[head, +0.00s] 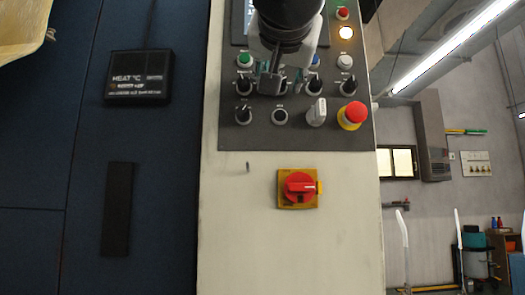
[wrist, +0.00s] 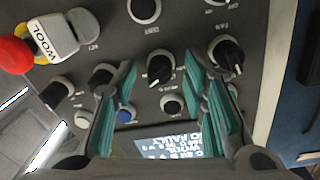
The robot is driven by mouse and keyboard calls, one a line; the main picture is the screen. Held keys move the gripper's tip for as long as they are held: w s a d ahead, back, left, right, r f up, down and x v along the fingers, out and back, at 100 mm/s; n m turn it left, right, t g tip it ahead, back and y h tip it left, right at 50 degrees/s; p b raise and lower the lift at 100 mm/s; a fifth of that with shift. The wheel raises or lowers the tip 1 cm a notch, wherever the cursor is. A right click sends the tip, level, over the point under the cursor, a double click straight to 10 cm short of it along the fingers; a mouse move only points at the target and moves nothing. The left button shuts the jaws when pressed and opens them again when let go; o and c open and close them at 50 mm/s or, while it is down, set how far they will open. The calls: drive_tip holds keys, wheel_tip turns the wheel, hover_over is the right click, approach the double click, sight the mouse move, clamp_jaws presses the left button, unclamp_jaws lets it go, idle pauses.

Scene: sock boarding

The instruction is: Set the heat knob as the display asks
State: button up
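My gripper (head: 272,78) is in front of the control panel (head: 260,138), over the second knob from the left in a row of black knobs. In the wrist view my gripper (wrist: 165,108) is open, its teal-padded fingers apart on either side of that black knob (wrist: 160,68). The knob has a white pointer line; its label is too small to read, so I cannot tell if it is the heat knob. The panel's screen (wrist: 165,146) is partly hidden; "WOOL" and "NO FAULT" show upside down. A black "HEAT °C" plate (head: 140,77) lies left of the panel.
A knob labelled like "FAN" (wrist: 228,52) sits beside the fingers. A grey lever selector (head: 317,112) and red emergency stop (head: 352,115) are lower right on the panel. A red rotary switch (head: 299,187) is below. Small push buttons surround the gripper.

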drive_tip(key=shift+c, duration=0.6)
clamp_jaws()
drive_tip(key=shift+n, duration=0.3)
drive_tip(key=n+y+p, duration=0.1)
drive_tip(key=n+p, duration=0.6)
drive_tip(key=n, duration=1.6)
drive_tip(key=shift+f+n, duration=0.1)
drive_tip(key=shift+n, duration=0.3)
drive_tip(key=shift+f+n, duration=0.1)
drive_tip(key=shift+n, duration=0.2)
